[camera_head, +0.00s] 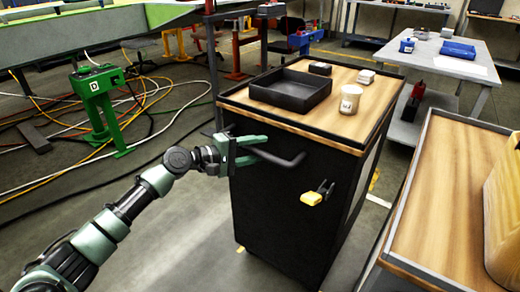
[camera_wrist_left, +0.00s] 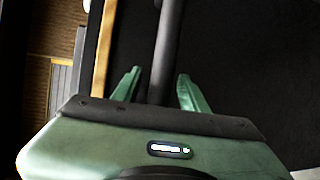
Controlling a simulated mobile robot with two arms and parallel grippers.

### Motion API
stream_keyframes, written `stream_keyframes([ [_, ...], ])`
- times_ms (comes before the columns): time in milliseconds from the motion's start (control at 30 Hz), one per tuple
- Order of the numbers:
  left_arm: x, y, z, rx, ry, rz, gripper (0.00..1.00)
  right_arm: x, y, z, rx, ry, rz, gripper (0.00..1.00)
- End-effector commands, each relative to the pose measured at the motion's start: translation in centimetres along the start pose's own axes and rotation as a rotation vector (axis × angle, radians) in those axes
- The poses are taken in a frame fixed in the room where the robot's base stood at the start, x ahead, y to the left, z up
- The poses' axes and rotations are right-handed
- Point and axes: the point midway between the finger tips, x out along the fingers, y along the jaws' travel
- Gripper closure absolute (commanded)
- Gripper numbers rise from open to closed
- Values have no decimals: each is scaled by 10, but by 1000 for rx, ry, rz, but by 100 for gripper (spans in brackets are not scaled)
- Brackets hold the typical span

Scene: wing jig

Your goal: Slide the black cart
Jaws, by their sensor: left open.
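The black cart (camera_head: 275,205) stands in the middle of the head view, with a wooden top and a black bar handle (camera_head: 287,160) on its near face. My left gripper (camera_head: 256,149) is at the left part of this handle. In the left wrist view the open fingers (camera_wrist_left: 160,80) stand on either side of the dark handle bar (camera_wrist_left: 168,45), with gaps visible beside it. Whether either finger touches the bar cannot be told. My right gripper is in neither view.
A black tray (camera_head: 291,90), a white cup (camera_head: 350,99) and small boxes stand on the cart. A yellow padlock-like tag (camera_head: 312,198) hangs on its face. A wood-topped bench (camera_head: 440,200) is close at right. Cables (camera_head: 60,180) lie on the floor at left.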

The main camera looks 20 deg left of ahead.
Motion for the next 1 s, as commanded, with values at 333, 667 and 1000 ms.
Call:
stream_keyframes([
  [333, 12, 0, 0, 1, 0, -1, 57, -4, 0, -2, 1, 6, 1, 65],
  [667, 12, 0, 0, 1, 0, -1, 100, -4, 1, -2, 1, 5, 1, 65],
  [1000, 12, -1, 0, 1, 0, -2, 100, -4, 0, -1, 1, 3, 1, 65],
])
